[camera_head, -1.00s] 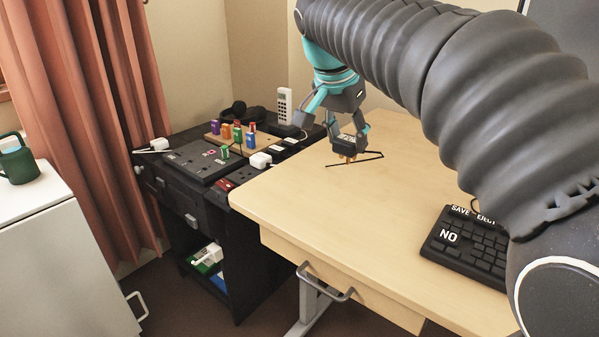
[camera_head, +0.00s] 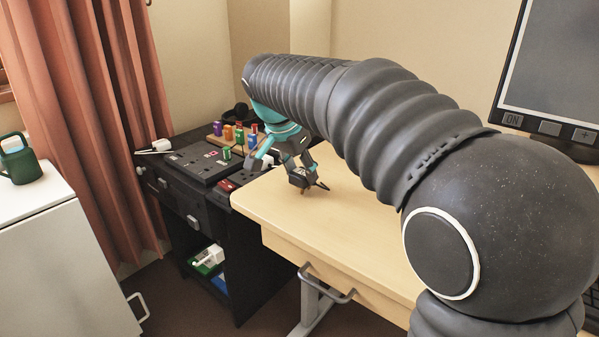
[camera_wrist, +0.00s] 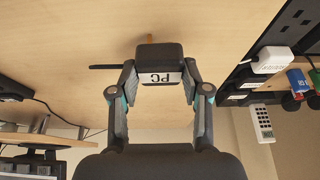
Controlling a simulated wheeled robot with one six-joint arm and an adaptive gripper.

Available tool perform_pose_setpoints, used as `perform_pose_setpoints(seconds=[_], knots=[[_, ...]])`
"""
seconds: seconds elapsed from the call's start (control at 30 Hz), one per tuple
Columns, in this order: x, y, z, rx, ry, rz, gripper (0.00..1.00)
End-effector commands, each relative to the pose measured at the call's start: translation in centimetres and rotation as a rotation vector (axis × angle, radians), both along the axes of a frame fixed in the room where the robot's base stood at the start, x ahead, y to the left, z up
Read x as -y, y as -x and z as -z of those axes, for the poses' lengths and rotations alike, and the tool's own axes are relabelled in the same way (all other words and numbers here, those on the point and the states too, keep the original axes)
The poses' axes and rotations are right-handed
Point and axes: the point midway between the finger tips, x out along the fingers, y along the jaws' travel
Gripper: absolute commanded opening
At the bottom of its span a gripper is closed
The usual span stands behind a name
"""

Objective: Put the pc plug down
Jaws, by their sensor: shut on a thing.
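The pc plug (camera_wrist: 158,62) is a dark block with a white label reading PC, upside down in the wrist view. My gripper (camera_wrist: 160,80) is shut on it, one finger at each side. In the head view my gripper (camera_head: 298,170) holds the plug (camera_head: 303,178) over the left part of the light wooden desk (camera_head: 275,204), near the dark cabinet. A thin dark cable or prong sticks out beside the plug. I cannot tell whether the plug touches the desk top.
The dark cabinet (camera_head: 245,270) at the left carries a socket panel (camera_head: 196,163), coloured blocks (camera_head: 238,134) and a white plug (camera_head: 160,146). A monitor (camera_head: 560,75) stands at the right. My arm hides much of the desk.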

Motion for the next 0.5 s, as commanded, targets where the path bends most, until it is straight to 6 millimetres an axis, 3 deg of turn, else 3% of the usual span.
perform_pose_setpoints(seconds=[0.37,0.4,0.5], knots=[[0.04,0.00,0.60,0.001,0.000,0.001,0.16],[0.03,0.00,0.62,0.000,0.000,0.001,0.49],[0.04,0.00,0.54,0.000,0.000,0.001,0.72]])
